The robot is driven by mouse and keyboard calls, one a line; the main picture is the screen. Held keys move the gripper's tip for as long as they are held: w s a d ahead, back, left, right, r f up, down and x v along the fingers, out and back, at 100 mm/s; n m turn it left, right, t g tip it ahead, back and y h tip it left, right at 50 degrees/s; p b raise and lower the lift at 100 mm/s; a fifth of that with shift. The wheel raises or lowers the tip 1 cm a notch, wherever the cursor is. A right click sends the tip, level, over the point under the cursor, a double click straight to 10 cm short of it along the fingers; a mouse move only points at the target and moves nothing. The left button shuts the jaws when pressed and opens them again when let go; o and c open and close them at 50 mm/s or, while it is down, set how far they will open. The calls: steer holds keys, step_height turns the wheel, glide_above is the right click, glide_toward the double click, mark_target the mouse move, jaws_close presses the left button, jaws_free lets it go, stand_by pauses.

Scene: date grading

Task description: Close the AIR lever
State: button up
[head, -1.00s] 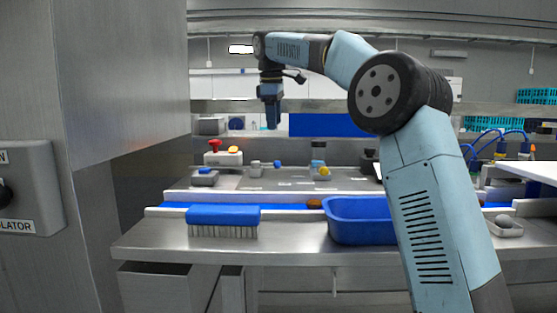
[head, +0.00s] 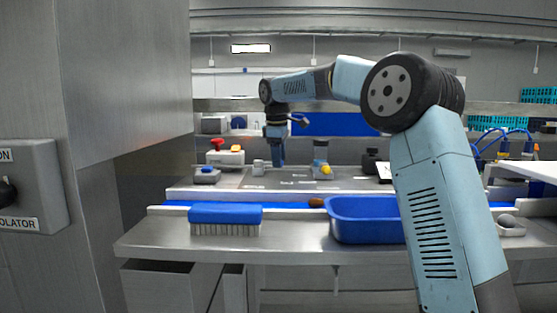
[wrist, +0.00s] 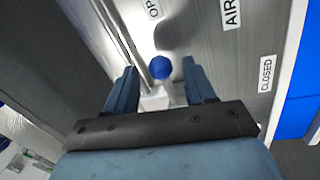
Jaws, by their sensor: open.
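The AIR lever's round blue knob (wrist: 162,67) shows in the wrist view between the fingers of my gripper (wrist: 159,68). The fingers are open, with a gap on each side of the knob; I cannot tell how far above it they are. A pale block (wrist: 155,98) lies just behind the knob, partly hidden by the gripper. The cut-off "OP" label (wrist: 153,8) is nearer the knob than the "CLOSED" label (wrist: 265,74). The "AIR" label (wrist: 231,12) lies at the top. In the head view, my gripper (head: 277,162) points down over the panel and hides the knob.
A red-button box (head: 226,156) stands left of the gripper, and a yellow-knobbed fitting (head: 321,167) stands right. Nearer are a blue brush (head: 226,215) and a blue tray (head: 365,235) by the conveyor. The air above the panel is clear.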

steer(key=shift+w+f, duration=0.1)
steer(key=shift+f, duration=0.35)
jaws_close()
stand_by(0.3)
